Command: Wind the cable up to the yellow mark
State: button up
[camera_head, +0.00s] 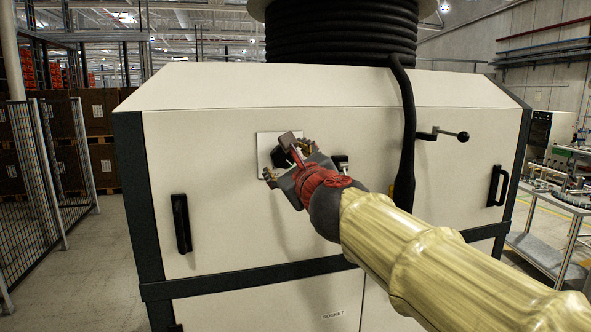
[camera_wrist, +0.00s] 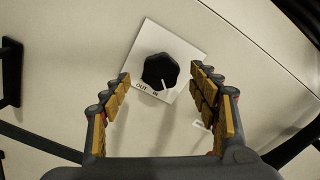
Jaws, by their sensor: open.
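The black cable is wound in several turns on a drum (camera_head: 340,30) on top of the cream cabinet. Its free length (camera_head: 407,110) hangs down the cabinet front, partly behind my arm. No yellow mark shows on the visible cable. A black knob (camera_wrist: 160,71) sits on a white square plate (camera_wrist: 190,55) with the words OUT and IN below it. A white pointer line shows at the knob's lower edge, near IN. My gripper (camera_head: 288,160) is open in front of the plate. In the wrist view its fingers stand left and right of the knob; contact cannot be told.
A crank with a black ball (camera_head: 463,136) juts out right of the hanging cable. Black pull handles (camera_head: 181,223) and (camera_head: 497,185) stand out from the cabinet front. A mesh fence (camera_head: 45,170) is at left and a cart (camera_head: 550,245) at right.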

jog(key=v, duration=0.9)
